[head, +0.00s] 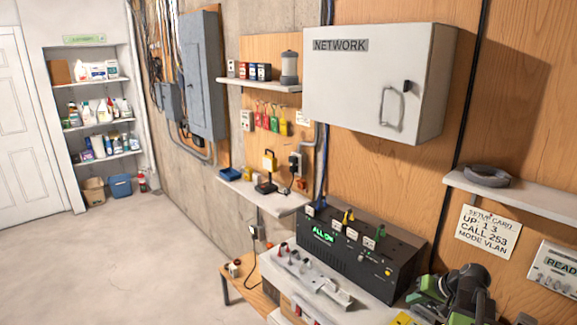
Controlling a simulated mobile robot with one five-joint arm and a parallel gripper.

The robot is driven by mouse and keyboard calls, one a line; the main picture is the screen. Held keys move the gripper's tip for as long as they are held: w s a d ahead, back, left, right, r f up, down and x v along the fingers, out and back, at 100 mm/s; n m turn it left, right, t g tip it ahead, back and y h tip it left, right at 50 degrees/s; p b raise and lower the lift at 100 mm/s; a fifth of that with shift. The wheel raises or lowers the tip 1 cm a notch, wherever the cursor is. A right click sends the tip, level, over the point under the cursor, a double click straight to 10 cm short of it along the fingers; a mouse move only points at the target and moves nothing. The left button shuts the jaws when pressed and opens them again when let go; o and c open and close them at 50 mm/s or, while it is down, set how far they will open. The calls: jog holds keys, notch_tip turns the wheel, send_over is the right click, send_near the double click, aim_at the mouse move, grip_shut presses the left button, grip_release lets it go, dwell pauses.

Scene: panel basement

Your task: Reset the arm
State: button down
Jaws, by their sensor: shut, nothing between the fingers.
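My arm shows at the bottom right of the head view as green and black parts, folded close above the bench area. My gripper (428,297) seems to be its green end on the left side. It is shut and holds nothing. The fingertips are hard to make out. The black device (352,252) with a lit green display reading "ALL ON" stands just left of my arm, apart from it as far as I can tell.
A white box (380,80) marked NETWORK hangs on the wood wall. A shelf (530,196) with a grey ring (487,175) and a setup card (487,231) are at right. A grey power strip (310,280) lies before the black device. The floor (120,250) at left is clear.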

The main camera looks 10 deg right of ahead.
jog(key=a+f+g, duration=0.1)
jog(key=a, duration=0.4)
jog(key=w+a+f+n+g, duration=0.1)
jog(key=a, duration=0.4)
jog(key=w+a+f+n+g+b, duration=0.1)
jog(key=a+f, duration=0.1)
jog(key=a, duration=0.3)
jog(key=shift+a+f, duration=0.1)
jog(key=shift+a, duration=0.1)
jog(key=s+a+f+n+g+h, duration=0.1)
jog(key=s+a, duration=0.1)
jog(key=a, duration=0.7)
jog(key=s+a+f+n+g+h+b, duration=0.1)
jog(key=s+a+f+n+g, duration=0.1)
jog(key=a, duration=0.7)
jog(key=shift+a+h+b, duration=0.3)
jog(key=shift+w+f, duration=0.1)
